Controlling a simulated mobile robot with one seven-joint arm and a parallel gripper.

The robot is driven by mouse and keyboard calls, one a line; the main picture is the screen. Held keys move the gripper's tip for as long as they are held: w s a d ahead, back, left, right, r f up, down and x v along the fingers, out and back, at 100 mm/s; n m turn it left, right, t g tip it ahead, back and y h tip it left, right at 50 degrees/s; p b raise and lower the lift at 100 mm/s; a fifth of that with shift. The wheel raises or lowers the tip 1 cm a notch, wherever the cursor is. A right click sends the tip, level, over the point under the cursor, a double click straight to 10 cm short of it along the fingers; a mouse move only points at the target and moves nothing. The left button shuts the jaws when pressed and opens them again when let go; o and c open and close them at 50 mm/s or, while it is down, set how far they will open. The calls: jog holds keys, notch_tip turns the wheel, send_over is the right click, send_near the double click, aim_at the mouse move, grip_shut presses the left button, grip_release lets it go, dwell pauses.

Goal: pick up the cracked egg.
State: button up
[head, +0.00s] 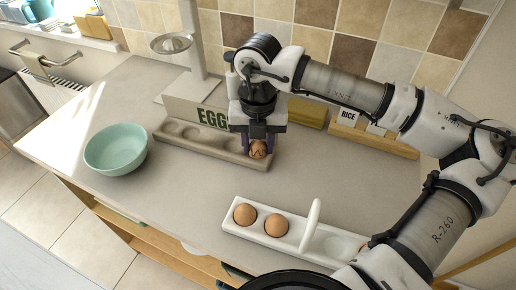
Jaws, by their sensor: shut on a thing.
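The cracked egg (258,149) is brown with dark crack lines on its shell. It is at the right end of the long grey-brown egg tray (185,148), at the back of the counter. My gripper (258,142) points down over that end and is shut on the cracked egg. I cannot tell whether the egg still touches the tray. The tray's other hollows that show are empty. Two whole brown eggs, one on the left (245,214) and one beside it (276,226), sit in the white holder (300,238) at the front.
A mint-green bowl (116,150) stands on the left of the counter. An "EGG" sign (212,118) and a grey stand (194,60) are behind the tray. The white holder has an upright handle (311,226). The counter between bowl and holder is clear.

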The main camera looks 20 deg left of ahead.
aim_at(257, 142)
jog(key=shift+r, duration=0.1)
notch_tip(257, 142, up, 9)
jog(key=shift+a+r+b, duration=0.1)
jog(key=shift+r+b, duration=0.05)
jog(key=shift+b, duration=0.8)
jog(key=s+a+r+p, duration=0.1)
jog(key=s+a+r, duration=0.2)
jog(key=a, duration=0.4)
jog(key=s+a+r, duration=0.2)
jog(key=s+a, duration=0.2)
jog(key=a, duration=0.4)
jog(key=s+a+f, duration=0.2)
jog(key=s+a, duration=0.1)
jog(key=a, duration=0.4)
jog(key=s+a+f, duration=0.2)
jog(key=a, duration=0.4)
jog(key=shift+s+a, duration=0.35)
jog(key=shift+s, duration=0.05)
jog(key=shift+f+b, duration=1.95)
jog(key=shift+f, duration=0.55)
jog(key=shift+f+b, duration=1.55)
jog(key=shift+f, duration=0.6)
